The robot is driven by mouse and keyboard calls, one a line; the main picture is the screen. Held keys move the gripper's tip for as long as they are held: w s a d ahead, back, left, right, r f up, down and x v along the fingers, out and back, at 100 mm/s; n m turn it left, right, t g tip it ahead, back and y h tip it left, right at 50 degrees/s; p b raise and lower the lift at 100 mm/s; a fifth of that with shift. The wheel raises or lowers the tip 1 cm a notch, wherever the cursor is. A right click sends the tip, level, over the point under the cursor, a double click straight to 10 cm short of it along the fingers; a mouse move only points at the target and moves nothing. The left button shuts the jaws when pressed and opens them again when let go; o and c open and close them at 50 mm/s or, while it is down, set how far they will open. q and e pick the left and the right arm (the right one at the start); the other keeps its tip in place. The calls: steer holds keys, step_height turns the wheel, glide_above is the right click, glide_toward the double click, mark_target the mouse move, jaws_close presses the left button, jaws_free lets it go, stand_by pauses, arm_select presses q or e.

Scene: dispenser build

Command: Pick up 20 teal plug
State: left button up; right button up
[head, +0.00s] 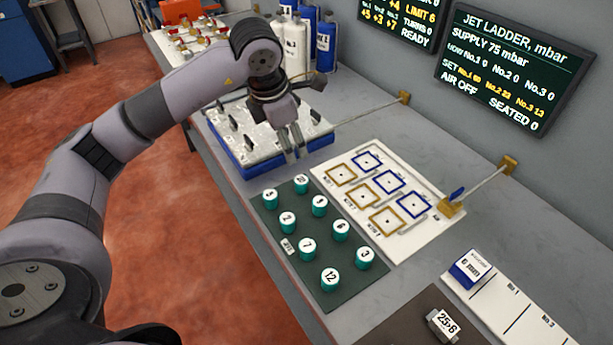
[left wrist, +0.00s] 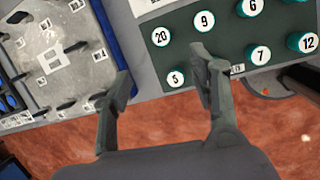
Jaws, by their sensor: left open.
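The teal plug marked 20 (head: 301,183) stands upright at the far end of a dark green mat (head: 288,276), its white numbered top facing up. In the left wrist view plug 20 (left wrist: 161,38) is at the upper middle, beyond the space between my fingertips. My left gripper (head: 292,155) is open and empty, a little beyond plug 20 in the head view and above the near corner of the blue-edged tray. In the left wrist view its fingers (left wrist: 162,75) are spread apart and touch no plug. My right gripper is not in view.
Several other teal plugs share the mat, including plug 5 (head: 270,198), plug 9 (head: 320,205) and plug 12 (head: 330,279). The blue-edged tray (head: 240,160) adjoins the mat's far end. A white board with blue and gold squares (head: 420,243) lies to the right.

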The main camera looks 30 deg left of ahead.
arm_select(q)
steer(key=p, duration=0.2)
glide_toward(300, 180)
steer(key=x, duration=0.4)
steer(key=shift+w+d+p, duration=0.1)
steer(key=shift+d+p, duration=0.15)
steer(key=shift+p, duration=0.05)
steer(key=shift+f, duration=0.2)
steer(key=shift+w+f+p, duration=0.1)
steer(key=shift+f+p, duration=0.2)
steer(key=p+x, duration=0.1)
steer(key=x, duration=0.2)
steer(key=shift+a+f+p, duration=0.15)
steer(key=shift+f+p, duration=0.15)
steer(key=shift+f, duration=0.05)
steer(key=shift+w+f, duration=0.15)
steer(key=shift+f, duration=0.3)
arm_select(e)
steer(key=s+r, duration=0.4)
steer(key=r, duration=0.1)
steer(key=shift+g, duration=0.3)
arm_select(q)
steer(key=shift+c, duration=0.5)
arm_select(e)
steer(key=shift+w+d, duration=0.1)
